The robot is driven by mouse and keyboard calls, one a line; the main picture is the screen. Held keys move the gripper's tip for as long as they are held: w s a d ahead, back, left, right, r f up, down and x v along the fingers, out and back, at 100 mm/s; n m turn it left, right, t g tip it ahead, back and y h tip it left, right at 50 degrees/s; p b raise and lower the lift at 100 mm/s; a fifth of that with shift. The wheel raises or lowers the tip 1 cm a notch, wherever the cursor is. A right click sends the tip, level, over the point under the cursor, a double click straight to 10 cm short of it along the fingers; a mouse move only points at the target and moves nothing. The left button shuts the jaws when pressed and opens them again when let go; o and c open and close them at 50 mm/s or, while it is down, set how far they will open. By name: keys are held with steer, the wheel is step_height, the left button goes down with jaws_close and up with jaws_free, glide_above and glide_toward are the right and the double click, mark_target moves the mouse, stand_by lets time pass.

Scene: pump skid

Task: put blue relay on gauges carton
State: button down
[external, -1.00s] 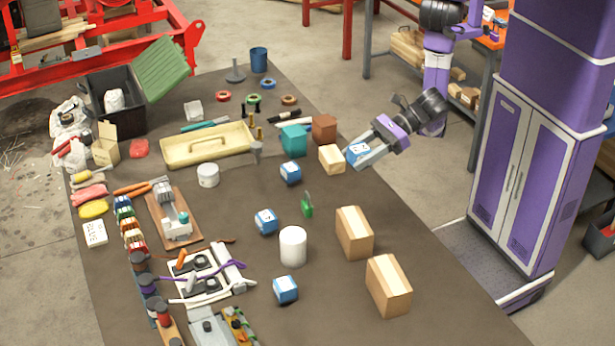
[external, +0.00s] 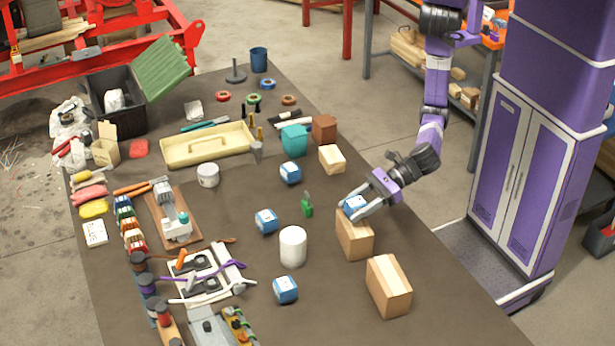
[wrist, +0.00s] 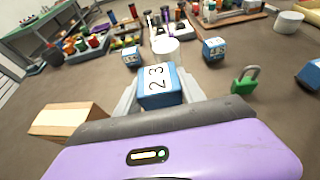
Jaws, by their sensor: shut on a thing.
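My gripper (external: 358,205) is shut on a blue relay (external: 353,203) with a white top. In the wrist view the relay (wrist: 159,84) sits between the fingers, its pale face marked "23". The relay is at the top of a brown carton (external: 355,238); I cannot tell whether it touches. My gripper partly hides that carton's top. A second carton (external: 389,287) stands nearer the front, and it also shows at left in the wrist view (wrist: 60,121). A smaller carton (external: 332,159) stands farther back. No readable label shows which is the gauges carton.
Other blue relays stand on the table (external: 290,172), (external: 266,221), (external: 285,289). A white cylinder (external: 293,247) and a green padlock (external: 307,207) stand left of the held relay. A teal box (external: 294,140) and a reddish-brown box (external: 324,129) are farther back.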

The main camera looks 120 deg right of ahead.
steer(key=shift+f, duration=0.5)
steer(key=c, duration=0.7)
jaws_free()
steer(key=shift+f, duration=0.1)
steer(key=v, duration=1.2)
steer(key=shift+b, duration=0.35)
